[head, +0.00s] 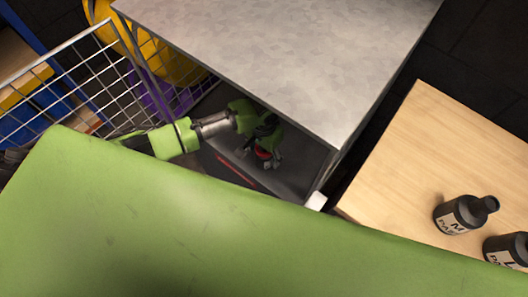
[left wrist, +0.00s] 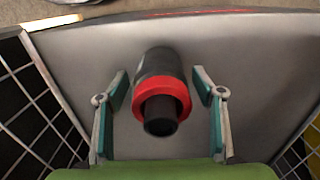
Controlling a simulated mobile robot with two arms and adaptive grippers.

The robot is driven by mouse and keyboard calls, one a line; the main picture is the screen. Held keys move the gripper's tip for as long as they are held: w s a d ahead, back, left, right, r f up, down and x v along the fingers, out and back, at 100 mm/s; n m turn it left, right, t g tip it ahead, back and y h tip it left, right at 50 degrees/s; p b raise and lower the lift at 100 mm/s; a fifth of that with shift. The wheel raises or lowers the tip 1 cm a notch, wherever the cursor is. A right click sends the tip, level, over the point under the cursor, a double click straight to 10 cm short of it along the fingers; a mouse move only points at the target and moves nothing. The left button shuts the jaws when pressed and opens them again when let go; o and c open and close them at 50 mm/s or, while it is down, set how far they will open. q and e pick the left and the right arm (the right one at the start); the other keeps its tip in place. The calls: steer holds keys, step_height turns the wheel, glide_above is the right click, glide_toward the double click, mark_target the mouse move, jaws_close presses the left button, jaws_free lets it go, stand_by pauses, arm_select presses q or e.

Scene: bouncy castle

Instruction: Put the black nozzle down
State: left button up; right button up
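The black nozzle (left wrist: 158,70) has a red ring and a dark round tip facing the camera in the left wrist view. It appears to stand on the grey floor of the metal cabinet (head: 300,60). In the head view only a bit of its red part (head: 262,153) shows, under my gripper. My left gripper (head: 266,146) reaches into the cabinet's open side, below its top. In the left wrist view its two fingers (left wrist: 160,82) are spread on either side of the nozzle, with a visible gap on each side. My right gripper is not in view.
A wire mesh basket (head: 100,75) stands left of the cabinet, with yellow and purple items by it. A light wooden top (head: 430,150) at right carries black bottles (head: 465,214). The cabinet top is bare. Mesh also flanks the gripper in the left wrist view.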

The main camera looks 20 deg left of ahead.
arm_select(q)
steer(key=shift+r, duration=0.1)
step_height(320, 180, up, 12)
steer(key=shift+r+p, duration=0.1)
steer(key=shift+p, duration=0.5)
steer(key=shift+s+d, duration=0.1)
